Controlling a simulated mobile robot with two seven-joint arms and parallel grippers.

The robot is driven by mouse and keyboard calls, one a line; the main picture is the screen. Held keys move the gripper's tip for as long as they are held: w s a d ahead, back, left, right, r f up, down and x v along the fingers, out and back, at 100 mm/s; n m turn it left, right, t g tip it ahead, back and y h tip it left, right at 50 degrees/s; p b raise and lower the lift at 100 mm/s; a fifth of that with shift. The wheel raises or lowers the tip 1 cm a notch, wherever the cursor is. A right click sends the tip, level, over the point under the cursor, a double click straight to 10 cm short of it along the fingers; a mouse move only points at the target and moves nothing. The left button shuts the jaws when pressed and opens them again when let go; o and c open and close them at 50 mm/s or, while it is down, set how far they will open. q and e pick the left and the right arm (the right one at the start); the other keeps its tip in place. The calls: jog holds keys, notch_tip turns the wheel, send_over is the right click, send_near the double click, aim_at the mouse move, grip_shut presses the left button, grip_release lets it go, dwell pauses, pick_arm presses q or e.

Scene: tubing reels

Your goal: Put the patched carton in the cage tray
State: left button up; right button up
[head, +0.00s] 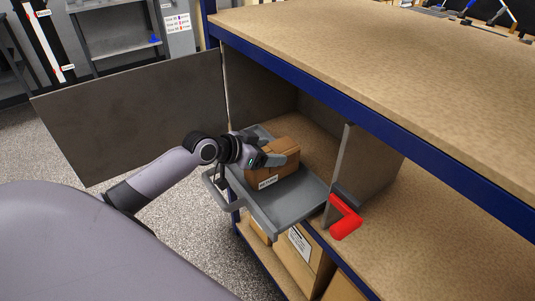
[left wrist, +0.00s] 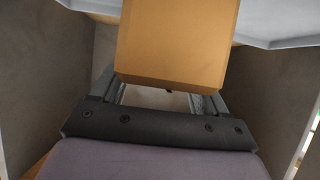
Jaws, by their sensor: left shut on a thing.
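A brown carton (head: 286,154) with a white label low on its near side is in or just over a grey tray (head: 290,208). I cannot tell whether its underside touches the tray floor. My left gripper (head: 272,158) reaches in from the left and is shut on the carton. The tray has a loop handle on its left and juts out of a bench compartment. In the left wrist view the carton (left wrist: 178,45) fills the top middle, beyond the gripper's two fingers, and hides their tips. No patch can be made out. My right gripper is not in view.
A grey door panel (head: 140,115) stands open left of the compartment. A red handle-like part (head: 344,217) sits right of the tray by a divider (head: 348,165). More cartons (head: 305,248) lie on the shelf below. The wooden bench top (head: 400,60) overhangs the compartment.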

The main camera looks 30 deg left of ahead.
pick_arm(q)
jog(key=shift+f, duration=0.4)
jog(key=o, duration=1.4)
jog(key=shift+v, duration=6)
jog(key=shift+s, duration=0.15)
